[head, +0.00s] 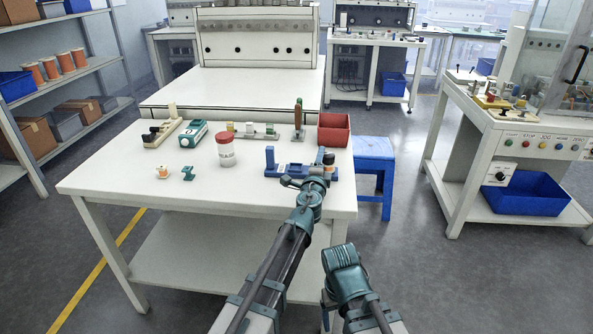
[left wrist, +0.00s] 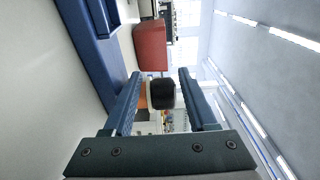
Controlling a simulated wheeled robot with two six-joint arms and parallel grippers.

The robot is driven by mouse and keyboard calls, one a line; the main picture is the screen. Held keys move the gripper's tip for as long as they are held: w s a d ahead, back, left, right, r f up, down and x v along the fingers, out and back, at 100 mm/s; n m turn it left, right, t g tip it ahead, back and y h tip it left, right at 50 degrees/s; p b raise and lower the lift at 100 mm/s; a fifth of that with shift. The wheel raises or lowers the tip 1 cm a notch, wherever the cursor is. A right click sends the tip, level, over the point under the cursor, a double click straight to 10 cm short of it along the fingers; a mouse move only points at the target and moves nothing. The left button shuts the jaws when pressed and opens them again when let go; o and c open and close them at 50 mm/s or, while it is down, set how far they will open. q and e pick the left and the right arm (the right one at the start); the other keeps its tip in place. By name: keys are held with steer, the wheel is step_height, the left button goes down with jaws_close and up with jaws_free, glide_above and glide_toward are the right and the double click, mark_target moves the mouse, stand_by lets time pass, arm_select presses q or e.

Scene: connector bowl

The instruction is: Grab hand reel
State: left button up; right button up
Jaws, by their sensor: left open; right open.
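A long blue fixture (head: 297,170) with an upright end lies at the table's front right. A small black-topped cylinder with an orange band (head: 328,160) stands at its right end; I cannot tell for certain which part is the hand reel. My left gripper (head: 303,184) is beside the fixture's front, its fingers mostly hidden in the head view. In the left wrist view, the open fingers (left wrist: 162,95) frame the black-and-orange cylinder (left wrist: 162,94) ahead, with a blue bar (left wrist: 95,50) beside them. My right gripper (head: 344,257) is low, in front of the table, away from the objects.
A red bin (head: 334,130) stands behind the cylinder. A white jar with a red lid (head: 226,152), a teal-and-white device (head: 193,133) and a small teal spool (head: 188,173) are to the left. The white table's (head: 130,180) front left is clear. A blue stool (head: 375,150) stands at the right.

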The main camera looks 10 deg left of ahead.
arm_select(q)
steer(key=shift+s, duration=0.1)
jaws_close()
steer(key=shift+r, duration=0.15)
stand_by(0.3)
